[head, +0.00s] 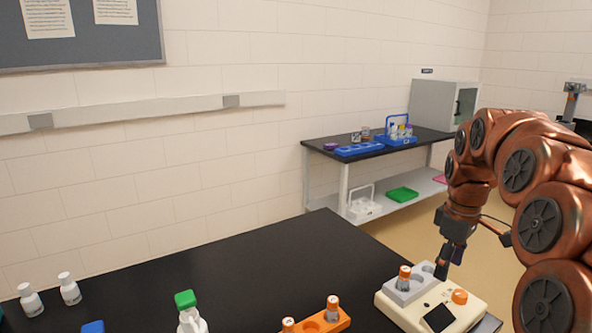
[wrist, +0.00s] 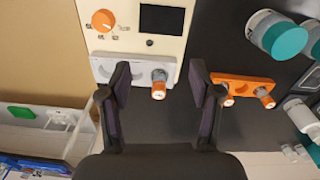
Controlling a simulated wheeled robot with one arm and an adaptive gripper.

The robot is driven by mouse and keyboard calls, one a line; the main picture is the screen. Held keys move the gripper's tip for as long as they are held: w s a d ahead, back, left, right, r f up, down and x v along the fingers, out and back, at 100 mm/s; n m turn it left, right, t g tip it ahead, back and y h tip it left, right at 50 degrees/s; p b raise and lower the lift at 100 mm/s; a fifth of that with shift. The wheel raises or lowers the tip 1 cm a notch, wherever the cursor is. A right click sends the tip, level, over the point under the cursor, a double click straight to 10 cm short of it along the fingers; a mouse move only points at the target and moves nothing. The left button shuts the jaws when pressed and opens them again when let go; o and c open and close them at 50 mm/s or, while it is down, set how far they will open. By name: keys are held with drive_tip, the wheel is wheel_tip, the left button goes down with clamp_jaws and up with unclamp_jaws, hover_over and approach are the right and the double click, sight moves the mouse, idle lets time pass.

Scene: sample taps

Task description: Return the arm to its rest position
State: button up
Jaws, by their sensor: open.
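My arm reaches in from the right side of the head view, and my gripper (head: 449,258) points down by a cream device at the right end of the near black table. In the wrist view my gripper (wrist: 160,98) is open, with its two dark fingers apart and nothing held between them. An orange-capped vial (wrist: 159,84) stands in the device's grey block (wrist: 134,70), beyond the fingers; it also shows in the head view (head: 404,278).
The cream device (head: 420,311) has a dark screen and an orange knob. An orange rack (head: 318,322) with orange-capped vials and a green-capped bottle (head: 188,312) stand left of it. White bottles (head: 69,289) are far left. A bench (head: 340,153) holds blue racks behind.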

drive_tip(key=s+a+f+m+p, duration=0.1)
drive_tip(key=s+a, duration=0.4)
drive_tip(key=s, duration=0.6)
drive_tip(key=s+a+f+m+g+p, duration=0.1)
drive_tip(key=s+a+f+m, duration=0.3)
drive_tip(key=s, duration=0.7)
drive_tip(key=s+a+f+m+g, duration=0.1)
drive_tip(key=s+a+f+m, duration=0.1)
drive_tip(key=s+a, duration=0.4)
drive_tip(key=s, duration=0.4)
drive_tip(key=shift+s+f+m+p, duration=0.25)
drive_tip(key=shift+s+m+p, duration=0.15)
